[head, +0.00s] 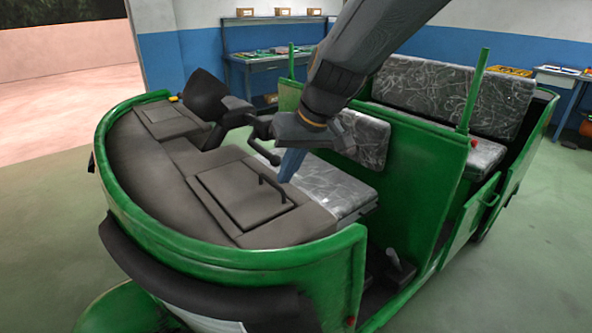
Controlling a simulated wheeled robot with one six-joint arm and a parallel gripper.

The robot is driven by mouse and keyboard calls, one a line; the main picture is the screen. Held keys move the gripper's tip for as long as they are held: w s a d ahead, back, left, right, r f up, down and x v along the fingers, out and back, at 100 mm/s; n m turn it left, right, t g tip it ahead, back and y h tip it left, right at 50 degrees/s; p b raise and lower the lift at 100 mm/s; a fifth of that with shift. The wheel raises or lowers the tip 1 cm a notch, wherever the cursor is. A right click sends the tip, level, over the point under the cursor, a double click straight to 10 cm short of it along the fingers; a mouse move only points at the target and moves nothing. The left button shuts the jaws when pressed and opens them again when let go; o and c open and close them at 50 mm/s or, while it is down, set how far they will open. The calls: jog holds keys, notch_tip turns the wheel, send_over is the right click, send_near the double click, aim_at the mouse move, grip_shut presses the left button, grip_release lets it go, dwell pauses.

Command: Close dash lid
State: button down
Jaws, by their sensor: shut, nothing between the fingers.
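The dash lid (236,193) is a dark grey square panel on the right part of the green rickshaw's dash. It lies flat or nearly flat; I cannot tell whether it is fully down. A black bar handle (275,187) stands along its right side. My gripper (288,168) comes down from the upper right, with blue fingers shut and empty. Its tips are just above and right of the handle in the picture; I cannot tell whether they touch anything.
A second dash panel (168,121) lies at the far left of the dash. The handlebar (236,112) stands behind the dash, near my gripper. The patterned front seat (325,185) is just to the right. The green partition (420,145) rises behind the seat.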

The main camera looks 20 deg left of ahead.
jog(key=shift+f, duration=0.15)
dwell(0.5)
jog(key=r, duration=0.1)
jog(key=r+p, duration=0.2)
jog(key=r, duration=0.1)
jog(key=shift+w+d, duration=0.25)
jog(key=shift+w, duration=0.05)
jog(key=w+d+r+b, duration=0.25)
jog(key=w+d, duration=0.25)
jog(key=d, duration=0.4)
jog(key=s+d+f+m+h, duration=0.1)
jog(key=s+d+f+m, duration=0.15)
jog(key=d+f, duration=0.45)
jog(key=s+d+f+m+h, duration=0.2)
jog(key=s+d+f, duration=0.15)
jog(key=d, duration=0.65)
jog(key=s+d+f+m+g+h, duration=0.1)
jog(key=s+d+f+m, duration=0.2)
jog(key=s+d+f, duration=0.5)
jog(key=s+d, duration=0.3)
jog(key=d, duration=0.1)
jog(key=shift+s+d+f+m+h, duration=0.15)
jog(key=shift+d+f+m+h, duration=0.05)
jog(key=shift+d+m+h, duration=0.15)
